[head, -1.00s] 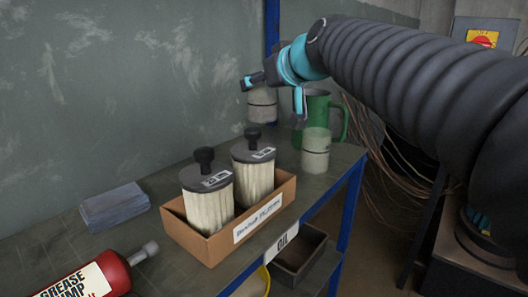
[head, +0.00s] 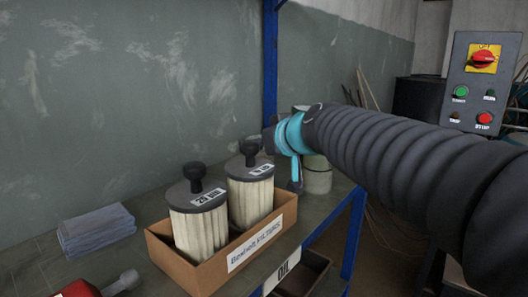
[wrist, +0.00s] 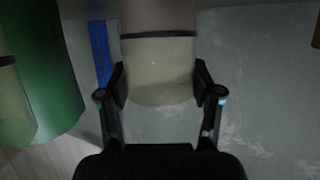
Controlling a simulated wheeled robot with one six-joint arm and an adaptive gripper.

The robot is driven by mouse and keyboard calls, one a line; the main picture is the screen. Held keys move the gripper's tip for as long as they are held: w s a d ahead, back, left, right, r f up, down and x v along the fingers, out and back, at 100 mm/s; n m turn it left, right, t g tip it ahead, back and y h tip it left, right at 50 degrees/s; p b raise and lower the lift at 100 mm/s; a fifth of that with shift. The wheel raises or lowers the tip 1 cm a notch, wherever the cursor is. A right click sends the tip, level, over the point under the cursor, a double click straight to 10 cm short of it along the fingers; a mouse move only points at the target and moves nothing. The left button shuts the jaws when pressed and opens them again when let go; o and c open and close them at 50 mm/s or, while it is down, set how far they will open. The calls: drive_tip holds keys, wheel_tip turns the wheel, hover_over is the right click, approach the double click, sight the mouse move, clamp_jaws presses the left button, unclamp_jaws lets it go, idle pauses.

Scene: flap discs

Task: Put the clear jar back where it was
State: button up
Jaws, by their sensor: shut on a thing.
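My gripper (wrist: 160,82) is shut on a clear jar (wrist: 158,62) with a pale lower part and a dark band, one finger on each side in the wrist view. In the head view my gripper (head: 282,158) is beside the right filter's knob in the picture, and the held jar is hidden there. A second clear jar (head: 318,176) stands on the bench just right of my gripper, partly covered by my arm. Part of a clear jar also shows at the left edge of the wrist view (wrist: 12,105).
A cardboard box (head: 210,274) with two dark-lidded filters (head: 198,222) stands in front of my gripper. A green jug (wrist: 45,70) is left of the held jar in the wrist view. Blue cloths (head: 96,230) and a red grease container (head: 80,288) lie left. A blue post (head: 270,60) rises behind.

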drive_tip(key=shift+f, duration=0.3)
drive_tip(key=shift+f, duration=0.15)
drive_tip(key=o, duration=1.3)
drive_tip(key=shift+o, duration=0.2)
drive_tip(key=v, duration=1.2)
